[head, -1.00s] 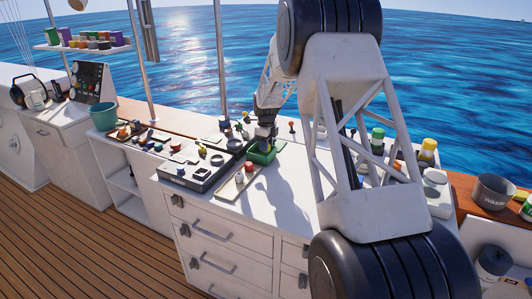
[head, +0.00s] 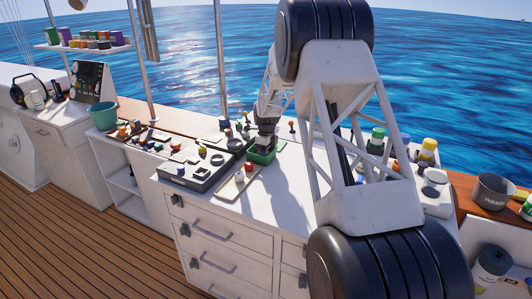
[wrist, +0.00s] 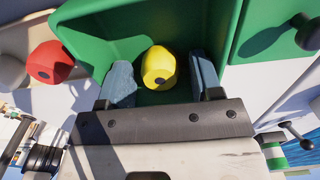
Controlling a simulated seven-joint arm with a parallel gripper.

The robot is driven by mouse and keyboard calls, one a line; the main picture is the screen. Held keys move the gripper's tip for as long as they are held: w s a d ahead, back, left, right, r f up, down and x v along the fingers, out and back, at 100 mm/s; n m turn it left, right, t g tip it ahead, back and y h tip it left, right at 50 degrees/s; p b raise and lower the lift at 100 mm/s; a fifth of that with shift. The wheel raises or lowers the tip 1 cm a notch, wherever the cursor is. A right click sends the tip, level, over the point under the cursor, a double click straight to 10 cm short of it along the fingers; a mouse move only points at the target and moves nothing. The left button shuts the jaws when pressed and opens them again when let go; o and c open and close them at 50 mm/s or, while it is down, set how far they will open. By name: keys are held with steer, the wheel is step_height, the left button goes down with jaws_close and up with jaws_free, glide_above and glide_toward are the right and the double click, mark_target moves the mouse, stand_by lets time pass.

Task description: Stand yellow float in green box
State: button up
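The yellow float (wrist: 159,68) is in the wrist view, inside the green box (wrist: 92,38), with a dark spot on the side facing the camera. The green box also shows in the head view (head: 262,157), on the white counter below my gripper (head: 264,147). In the wrist view my gripper (wrist: 162,72) is open, with one blue-grey finger on each side of the float. A gap shows between the float and each finger. The fingers reach into the box. I cannot tell for sure whether the float rests upright on the box floor. The float is hidden in the head view.
A red float (wrist: 52,62) lies outside the box at left in the wrist view. Bottles (head: 427,153) stand at right. The front counter is partly clear.

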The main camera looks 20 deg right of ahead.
steer(key=shift+r, duration=0.2)
step_height(320, 180, up, 12)
stand_by(0.9)
stand_by(0.5)
steer(key=s+a+r+n, duration=0.3)
steer(key=s+r+n, duration=0.15)
steer(key=s, duration=0.55)
steer(key=s+a+r+n+t, duration=0.1)
steer(key=s+a+r+n, duration=0.35)
steer(key=s, duration=0.45)
steer(key=s+a+r+n, duration=0.2)
steer(key=s+r+n, duration=0.25)
steer(key=s, duration=0.55)
steer(key=s+a+f+n, duration=0.2)
steer(key=s+n, duration=0.4)
steer(key=s, duration=0.9)
steer(key=s+a+f+n+t, duration=0.1)
steer(key=s+n, duration=0.6)
steer(key=s, duration=0.9)
steer(key=shift+a+f+t, duration=0.3)
steer(key=shift+a+f, duration=0.25)
steer(key=shift+a, duration=0.65)
